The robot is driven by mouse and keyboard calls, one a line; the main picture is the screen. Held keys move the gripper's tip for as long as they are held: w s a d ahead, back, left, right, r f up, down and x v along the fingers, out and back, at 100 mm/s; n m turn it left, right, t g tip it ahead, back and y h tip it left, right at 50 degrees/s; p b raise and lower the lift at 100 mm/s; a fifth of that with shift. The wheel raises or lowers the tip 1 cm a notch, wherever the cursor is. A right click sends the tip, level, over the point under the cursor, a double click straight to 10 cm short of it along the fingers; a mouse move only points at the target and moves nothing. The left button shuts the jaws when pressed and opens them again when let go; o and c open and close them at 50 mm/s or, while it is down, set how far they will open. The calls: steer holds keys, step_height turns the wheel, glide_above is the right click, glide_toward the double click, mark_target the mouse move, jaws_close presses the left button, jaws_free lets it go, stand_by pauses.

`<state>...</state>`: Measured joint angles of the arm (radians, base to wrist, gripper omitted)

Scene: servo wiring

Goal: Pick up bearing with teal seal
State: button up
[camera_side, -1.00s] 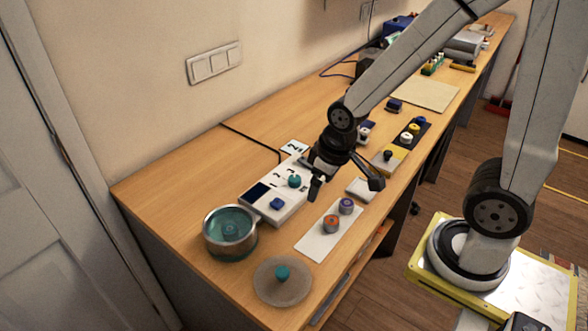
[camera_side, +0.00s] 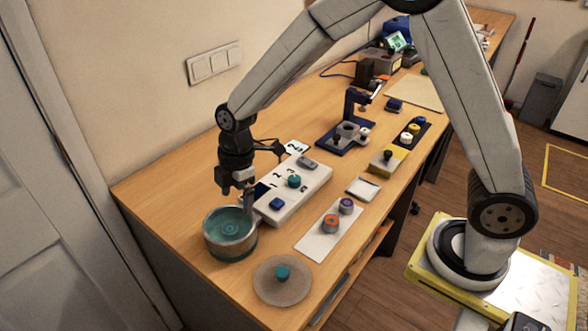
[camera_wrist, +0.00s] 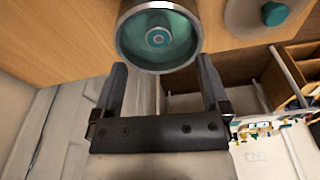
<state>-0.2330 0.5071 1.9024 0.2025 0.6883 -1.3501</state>
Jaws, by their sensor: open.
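A metal pot (camera_side: 228,246) stands at the near left of the bench, with a teal interior. A round teal piece with a ring-shaped centre, seemingly the bearing with teal seal (camera_side: 230,229), lies inside it. In the wrist view the bearing (camera_wrist: 158,39) is at the top centre, inside the pot (camera_wrist: 158,69), beyond my fingertips. My gripper (camera_side: 236,192) is over the back rim of the pot. Its two fingers (camera_wrist: 163,70) are apart with nothing between them. In the side view the gripper hides part of the rim, and the exact gap to the pot is unclear.
A round lid (camera_side: 264,291) with a teal knob lies in front of the pot. A white box (camera_side: 308,184) with numbered places and a teal piece is close behind. A white mat (camera_side: 313,243) holds orange and purple bearings. Bare bench lies left of the pot.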

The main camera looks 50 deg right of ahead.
mark_target(230, 228)
steer(key=shift+w+a+f+n, duration=0.25)
steer(key=shift+w+a+n, duration=0.2)
steer(key=shift+a+n, duration=0.35)
steer(key=shift+a+f, duration=0.2)
steer(key=shift+f, duration=1.1)
steer(key=shift+a+f, duration=0.15)
steer(key=shift+f, duration=1.15)
steer(key=shift+a+f, duration=0.15)
steer(key=shift+f, duration=1.15)
jaws_close()
